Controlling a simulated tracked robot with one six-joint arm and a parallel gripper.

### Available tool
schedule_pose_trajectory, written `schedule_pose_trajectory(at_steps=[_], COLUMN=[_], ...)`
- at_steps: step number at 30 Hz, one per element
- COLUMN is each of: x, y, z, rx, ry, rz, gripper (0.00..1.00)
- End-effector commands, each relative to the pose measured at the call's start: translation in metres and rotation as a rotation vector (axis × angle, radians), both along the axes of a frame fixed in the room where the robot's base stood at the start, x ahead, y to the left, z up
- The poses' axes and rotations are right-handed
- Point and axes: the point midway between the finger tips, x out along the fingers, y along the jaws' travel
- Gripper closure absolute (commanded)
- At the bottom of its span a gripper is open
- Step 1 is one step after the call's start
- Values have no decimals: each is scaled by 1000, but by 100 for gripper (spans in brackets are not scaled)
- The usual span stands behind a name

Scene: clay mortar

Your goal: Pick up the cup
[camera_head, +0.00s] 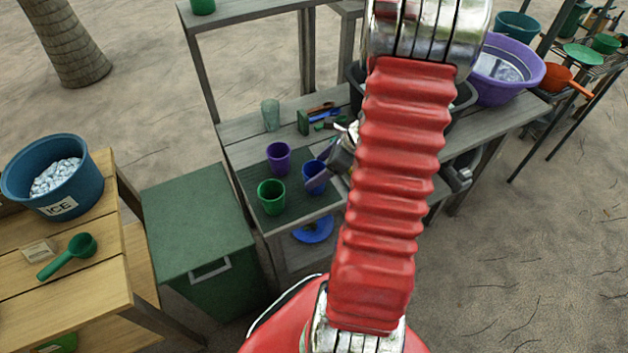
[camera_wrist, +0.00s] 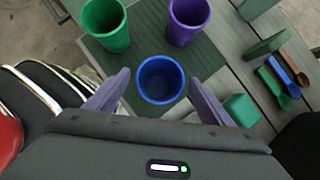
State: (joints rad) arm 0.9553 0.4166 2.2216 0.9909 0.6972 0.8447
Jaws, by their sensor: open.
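Three cups stand upright on a dark green mat (camera_wrist: 143,38) on the wooden bench. The blue cup (camera_wrist: 160,80) is nearest my gripper and also shows in the head view (camera_head: 311,169), partly covered by a finger. The green cup (camera_head: 271,197) is at the front left; it is at top left in the wrist view (camera_wrist: 105,24). The purple cup (camera_head: 279,158) is behind them; it also shows in the wrist view (camera_wrist: 187,22). My gripper (camera_wrist: 158,77) is open, with one finger on each side of the blue cup. I cannot tell whether either finger touches it.
A clear greenish cup (camera_head: 270,114) stands further back, near a green holder with utensils (camera_head: 316,116). A purple basin (camera_head: 505,70) is on the bench's right. A green cooler box (camera_head: 200,235) and a table with an ice tub (camera_head: 50,180) are left. My arm hides the bench's middle.

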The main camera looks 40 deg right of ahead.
Motion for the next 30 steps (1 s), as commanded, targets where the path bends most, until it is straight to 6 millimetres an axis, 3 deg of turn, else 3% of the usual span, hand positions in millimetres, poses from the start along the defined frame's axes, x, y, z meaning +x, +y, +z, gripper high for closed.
schedule_pose_trajectory(at_steps=[7,24,30], x=[11,11,11], y=[6,6,6], z=[-20,-21,-21], rx=[0,-1,-1], ry=[0,0,0], rz=[0,-1,-1], gripper=[25,25,39])
